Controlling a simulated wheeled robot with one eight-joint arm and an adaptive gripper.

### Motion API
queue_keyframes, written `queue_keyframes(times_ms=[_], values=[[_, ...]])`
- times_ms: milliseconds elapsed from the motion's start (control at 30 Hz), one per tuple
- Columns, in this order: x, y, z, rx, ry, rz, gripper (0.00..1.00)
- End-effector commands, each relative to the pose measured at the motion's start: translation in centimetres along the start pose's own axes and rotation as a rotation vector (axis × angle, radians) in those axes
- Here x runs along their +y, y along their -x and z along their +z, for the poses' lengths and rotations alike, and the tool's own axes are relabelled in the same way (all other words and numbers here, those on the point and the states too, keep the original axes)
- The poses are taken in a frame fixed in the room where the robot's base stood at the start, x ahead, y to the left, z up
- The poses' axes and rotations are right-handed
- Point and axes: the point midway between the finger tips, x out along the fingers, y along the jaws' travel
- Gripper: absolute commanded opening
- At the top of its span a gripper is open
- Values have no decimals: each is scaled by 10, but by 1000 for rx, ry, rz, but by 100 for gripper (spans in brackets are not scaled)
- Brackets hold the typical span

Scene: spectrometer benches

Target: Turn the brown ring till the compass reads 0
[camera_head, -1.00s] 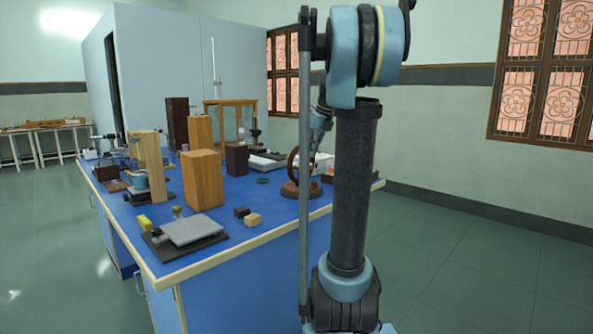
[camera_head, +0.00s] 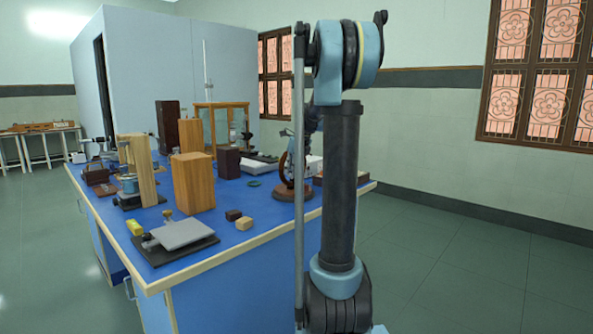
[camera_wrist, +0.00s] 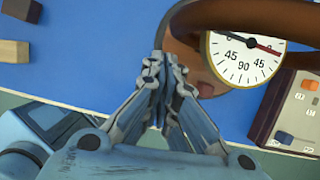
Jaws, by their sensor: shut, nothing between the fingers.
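The brown ring (camera_wrist: 215,12) arcs across the top right of the wrist view, around a white compass dial (camera_wrist: 242,62). Numerals 45, 90 and 45 show on the dial, and a red needle slants across its upper part. The exact reading is too small to tell. My gripper (camera_wrist: 160,60) is shut and empty, its tips just left of the ring's lower edge; I cannot tell whether they touch it. In the head view the ring (camera_head: 283,167) stands upright on its round brown base (camera_head: 291,193) at the table's right, partly hidden by my arm.
The blue table (camera_head: 235,212) holds wooden blocks (camera_head: 194,182), a flat grey plate (camera_head: 181,234) and several instruments. Small blocks (camera_wrist: 16,50) lie at the wrist view's upper left.

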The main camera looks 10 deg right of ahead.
Motion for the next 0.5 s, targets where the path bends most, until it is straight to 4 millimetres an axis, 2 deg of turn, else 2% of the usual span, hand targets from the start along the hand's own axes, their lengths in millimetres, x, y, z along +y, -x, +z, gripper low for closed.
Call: queue_keyframes(times_ms=[200,500], values=[[0,-5,14,0,0,0,0],[0,-6,15,-1,0,0,0]])
